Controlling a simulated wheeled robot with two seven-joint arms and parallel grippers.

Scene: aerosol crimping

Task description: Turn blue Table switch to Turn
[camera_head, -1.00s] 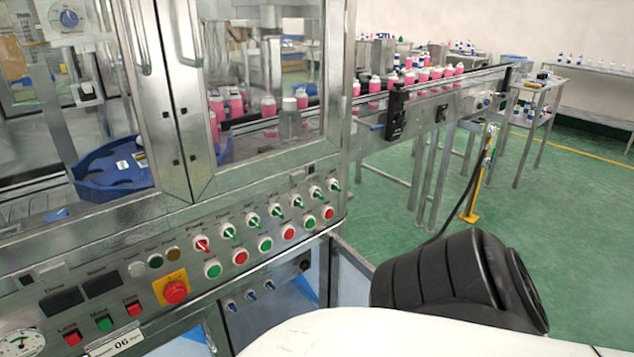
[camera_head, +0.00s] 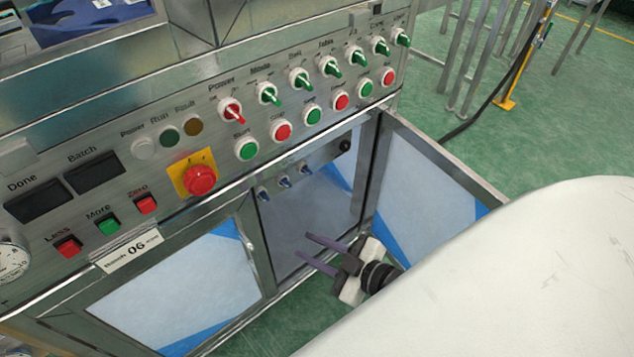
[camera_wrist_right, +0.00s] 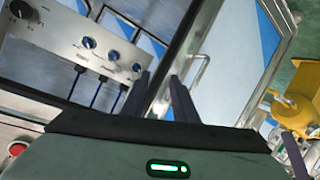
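Three small blue switches sit on the lower recessed panel: a left one (camera_head: 264,193), a middle one (camera_head: 285,182) and a right one (camera_head: 305,169). They also show in the right wrist view as blue knobs (camera_wrist_right: 89,42), (camera_wrist_right: 113,55) and (camera_wrist_right: 137,67), with labels too small to read. A green-handled switch (camera_head: 329,66) in the upper row has a label that seems to read Table. My right gripper (camera_head: 305,247) is in front of the lower cabinet, below the blue switches and apart from them. Its fingers (camera_wrist_right: 158,76) are parted and empty. My left gripper is out of view.
An upper row of switches and round buttons (camera_head: 283,131) runs along the steel panel. A red emergency button (camera_head: 200,180) on a yellow plate is at its left. A black knob (camera_head: 345,145) is right of the blue switches. An open cabinet door (camera_head: 430,190) stands at the right.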

